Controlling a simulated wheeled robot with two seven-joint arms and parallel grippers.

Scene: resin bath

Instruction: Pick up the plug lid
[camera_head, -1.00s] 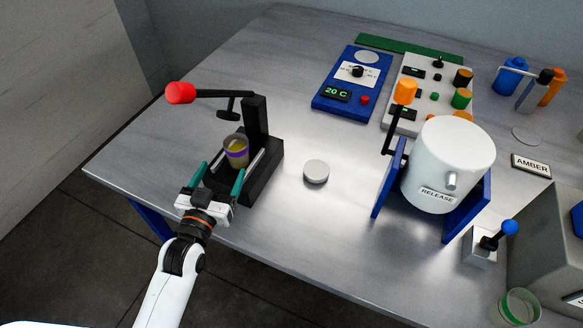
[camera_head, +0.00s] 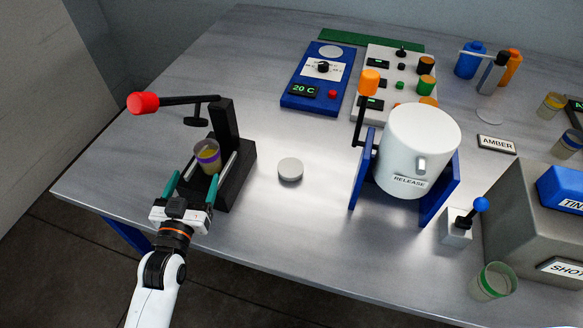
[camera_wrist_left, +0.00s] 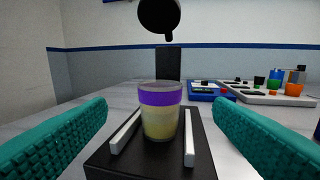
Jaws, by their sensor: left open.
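A small pale round disc (camera_head: 290,169), which looks like the plug lid, lies flat on the metal table in the head view, right of the black press. It does not show in the left wrist view. My left gripper (camera_head: 193,183) is open and empty at the front of the press, left of the disc and well apart from it. Its teal fingers also show at both sides of the left wrist view. A clear cup with a purple band (camera_head: 207,156) stands on the press, ahead of the fingers; in the left wrist view the cup (camera_wrist_left: 160,121) is centred. My right gripper is not in view.
The black press (camera_head: 222,128) has a red-knobbed lever (camera_head: 144,103) reaching left. A white drum (camera_head: 418,140) in a blue stand is right of the disc. Control panels (camera_head: 318,82) stand behind. A green-rimmed cup (camera_head: 493,281) is front right. Table around the disc is clear.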

